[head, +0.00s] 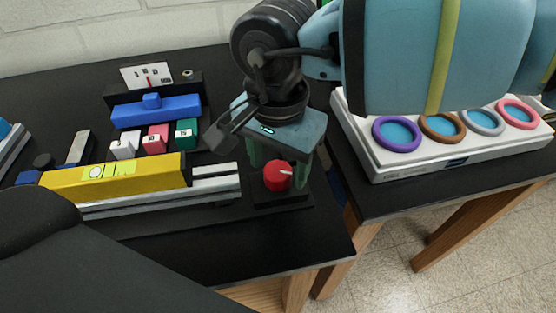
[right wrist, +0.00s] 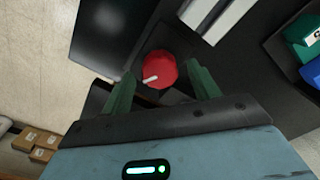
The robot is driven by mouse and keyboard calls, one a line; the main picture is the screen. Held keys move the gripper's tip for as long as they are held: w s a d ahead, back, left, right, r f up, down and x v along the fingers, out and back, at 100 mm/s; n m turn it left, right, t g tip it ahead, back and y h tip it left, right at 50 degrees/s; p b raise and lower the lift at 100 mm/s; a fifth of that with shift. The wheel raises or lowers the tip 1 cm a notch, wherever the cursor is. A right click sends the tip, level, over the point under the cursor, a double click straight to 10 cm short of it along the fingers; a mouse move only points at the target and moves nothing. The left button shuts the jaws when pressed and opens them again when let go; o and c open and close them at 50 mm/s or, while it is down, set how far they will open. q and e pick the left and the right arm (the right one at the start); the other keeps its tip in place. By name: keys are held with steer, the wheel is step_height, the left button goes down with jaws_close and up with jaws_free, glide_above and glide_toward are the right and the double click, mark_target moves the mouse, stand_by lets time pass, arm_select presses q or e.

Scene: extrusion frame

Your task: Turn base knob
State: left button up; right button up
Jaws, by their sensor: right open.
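The red base knob (head: 277,175) with a white pointer line sits on a black base (head: 282,196) near the right end of the black table. In the right wrist view the red knob (right wrist: 159,70) lies between and a little beyond the green fingertips, with its white pointer toward the lower left. My right gripper (head: 277,170) is above and behind the knob, with its green fingers pointing down. It is open in the right wrist view (right wrist: 160,85), one finger on each side, with no clear contact. My left gripper is not in view.
Left of the knob are a silver extrusion rail (head: 215,186) and a yellow block (head: 115,176). Behind them are a blue block (head: 155,110) and small white, pink and green blocks. A white board with coloured rings (head: 375,168) stands on the right table. The front table edge is clear.

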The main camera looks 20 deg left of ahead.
steer(key=shift+f, duration=0.25)
steer(key=c, duration=1)
